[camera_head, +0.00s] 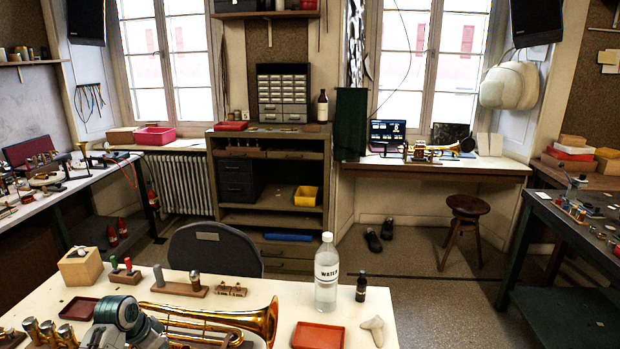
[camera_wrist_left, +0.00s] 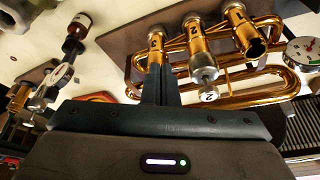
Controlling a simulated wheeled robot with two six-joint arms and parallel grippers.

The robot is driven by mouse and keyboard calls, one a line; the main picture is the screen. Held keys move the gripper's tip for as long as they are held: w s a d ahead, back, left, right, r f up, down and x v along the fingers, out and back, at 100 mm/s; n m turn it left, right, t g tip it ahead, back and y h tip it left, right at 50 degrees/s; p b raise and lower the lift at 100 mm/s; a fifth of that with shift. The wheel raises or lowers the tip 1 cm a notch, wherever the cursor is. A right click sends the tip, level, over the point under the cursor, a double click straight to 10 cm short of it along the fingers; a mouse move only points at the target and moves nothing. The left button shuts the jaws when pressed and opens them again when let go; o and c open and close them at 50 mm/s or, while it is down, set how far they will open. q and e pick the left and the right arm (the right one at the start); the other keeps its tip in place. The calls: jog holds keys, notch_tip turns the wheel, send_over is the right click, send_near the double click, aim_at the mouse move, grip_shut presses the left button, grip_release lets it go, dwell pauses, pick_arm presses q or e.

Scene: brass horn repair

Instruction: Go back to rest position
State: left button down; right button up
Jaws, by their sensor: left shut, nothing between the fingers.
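My left gripper (camera_wrist_left: 160,72) is shut and empty in the left wrist view. Its narrow dark fingers point at the brass valves of a horn, and I cannot tell whether they touch anything. The horn's brass tubing (camera_wrist_left: 262,99) curves to the right of the fingers. A small silver cap marked 2 (camera_wrist_left: 208,95) shows just right of them. In the head view my left arm (camera_head: 125,318) covers part of the white bench, and its fingertips are hidden. The golden horn (camera_head: 262,320) lies beside it with its bell to the right. My right gripper is out of view.
The white bench (camera_head: 378,306) also holds a water bottle (camera_head: 326,275), a small dark bottle (camera_head: 361,289), a red tray (camera_head: 318,336) and a wooden block (camera_head: 80,268). A dark chair (camera_head: 213,247) stands behind it. Open floor lies to the right.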

pick_arm(q)
jog(key=s+d+f+n+y, duration=0.1)
jog(key=s+d+f, duration=0.3)
jog(key=s, duration=0.6)
jog(key=s+d+f+n, duration=0.1)
jog(key=s+d+f, duration=0.3)
jog(key=s, duration=0.5)
jog(key=s+d+r+n+y, duration=0.1)
jog(key=s+d+r+n, duration=0.15)
jog(key=s, duration=0.65)
jog(key=s+d+r+n+y, duration=0.1)
jog(key=s+r, duration=0.2)
jog(key=s, duration=0.5)
notch_tip(320, 180, down, 34)
jog(key=a+g+b, duration=0.1)
jog(key=a+b, duration=0.2)
jog(key=s+f+g+b, duration=0.1)
jog(key=s+f+b, duration=0.1)
jog(key=s+f, duration=1.7)
notch_tip(320, 180, down, 2)
jog(key=shift+a+f+b, duration=0.1)
jog(key=shift+a+b, duration=0.25)
jog(key=shift+b, duration=0.05)
jog(key=shift+s+n, duration=0.1)
jog(key=shift+n, duration=0.15)
